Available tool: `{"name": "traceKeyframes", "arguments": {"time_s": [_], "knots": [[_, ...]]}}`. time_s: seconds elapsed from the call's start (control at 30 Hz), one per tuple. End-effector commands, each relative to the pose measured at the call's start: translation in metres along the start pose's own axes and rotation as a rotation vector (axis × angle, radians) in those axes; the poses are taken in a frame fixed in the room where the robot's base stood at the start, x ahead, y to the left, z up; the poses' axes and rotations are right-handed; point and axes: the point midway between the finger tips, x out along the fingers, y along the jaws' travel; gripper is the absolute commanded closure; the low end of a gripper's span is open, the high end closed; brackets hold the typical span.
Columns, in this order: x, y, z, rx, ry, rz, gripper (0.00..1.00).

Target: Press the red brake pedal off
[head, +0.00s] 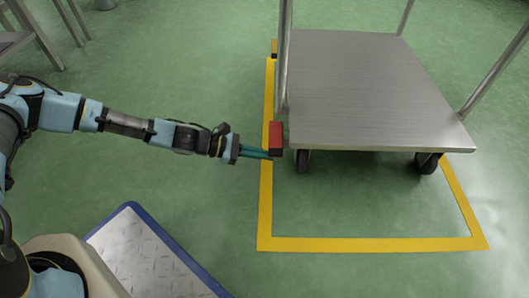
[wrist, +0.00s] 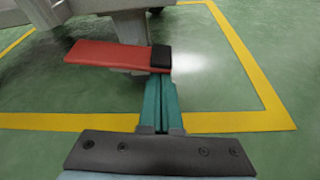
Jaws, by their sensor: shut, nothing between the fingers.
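The red brake pedal (head: 276,133) sticks out at the left front corner of a steel cart (head: 370,90), beside a caster. In the wrist view the pedal (wrist: 105,54) is a flat red bar with a black pad (wrist: 161,58) at its right end. My gripper (head: 268,154) is shut and empty, its teal fingers pointing right at the pedal's near end. In the wrist view the fingertips (wrist: 159,76) meet the lower edge of the black pad and may be partly hidden by it. I cannot tell whether they touch it.
Yellow floor tape (head: 370,244) frames the cart. A yellow-orange and black piece (head: 274,48) shows at the cart's far left corner. A blue-edged metal plate (head: 150,255) lies at lower left.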

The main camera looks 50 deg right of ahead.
Motion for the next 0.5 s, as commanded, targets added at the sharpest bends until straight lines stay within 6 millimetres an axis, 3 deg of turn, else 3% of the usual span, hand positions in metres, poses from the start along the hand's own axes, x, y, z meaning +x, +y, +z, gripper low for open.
{"name": "traceKeyframes", "arguments": {"time_s": [0.5], "knots": [[-0.004,0.002,0.015,-0.182,0.001,-0.068,1.00]]}}
